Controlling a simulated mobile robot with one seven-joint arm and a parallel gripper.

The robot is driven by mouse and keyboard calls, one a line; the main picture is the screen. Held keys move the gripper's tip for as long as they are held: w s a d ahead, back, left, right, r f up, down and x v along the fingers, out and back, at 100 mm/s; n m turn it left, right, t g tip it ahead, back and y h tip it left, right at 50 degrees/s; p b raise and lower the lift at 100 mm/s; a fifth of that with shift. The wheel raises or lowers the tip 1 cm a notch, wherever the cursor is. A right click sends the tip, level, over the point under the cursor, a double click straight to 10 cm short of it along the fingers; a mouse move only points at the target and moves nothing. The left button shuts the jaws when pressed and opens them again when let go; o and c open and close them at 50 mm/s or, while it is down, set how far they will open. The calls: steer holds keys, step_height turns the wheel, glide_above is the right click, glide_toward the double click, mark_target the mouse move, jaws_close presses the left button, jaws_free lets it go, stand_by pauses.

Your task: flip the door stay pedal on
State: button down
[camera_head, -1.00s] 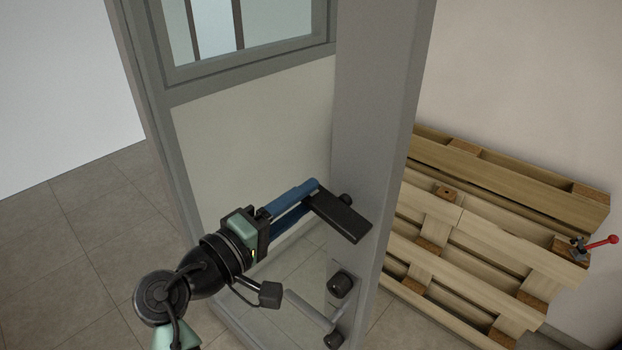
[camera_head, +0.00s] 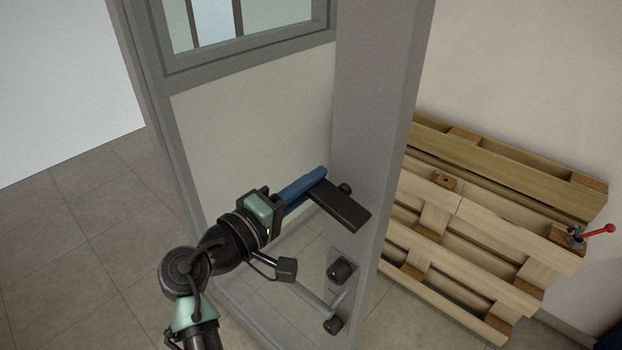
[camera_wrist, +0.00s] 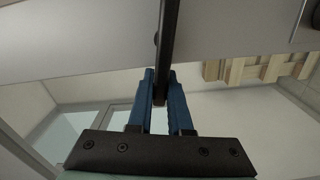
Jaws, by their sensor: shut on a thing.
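The door stay pedal is a flat black lever (camera_head: 341,204) on the edge of the grey door (camera_head: 377,110). It reaches out to the right and slants down in the head view. In the wrist view the pedal (camera_wrist: 168,35) is a dark bar that runs down between the blue fingertips (camera_wrist: 160,90). The fingers hide part of it.
Below the pedal a grey bar with black round knobs (camera_head: 342,270) is fixed to the door. Wooden pallets (camera_head: 470,215) lean at the wall to the right. A red-handled clamp (camera_head: 598,231) sits at their right edge. The tiled floor at the left (camera_head: 80,230) is clear.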

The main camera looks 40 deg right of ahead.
steer(key=n, duration=0.1)
steer(key=f+n+p, duration=0.1)
steer(key=shift+n, duration=0.4)
steer(key=shift+f+n, duration=0.45)
steer(key=shift+n, duration=0.75)
steer(key=c, duration=0.8)
jaws_free()
steer(key=shift+c, duration=0.2)
steer(key=shift+a, duration=0.1)
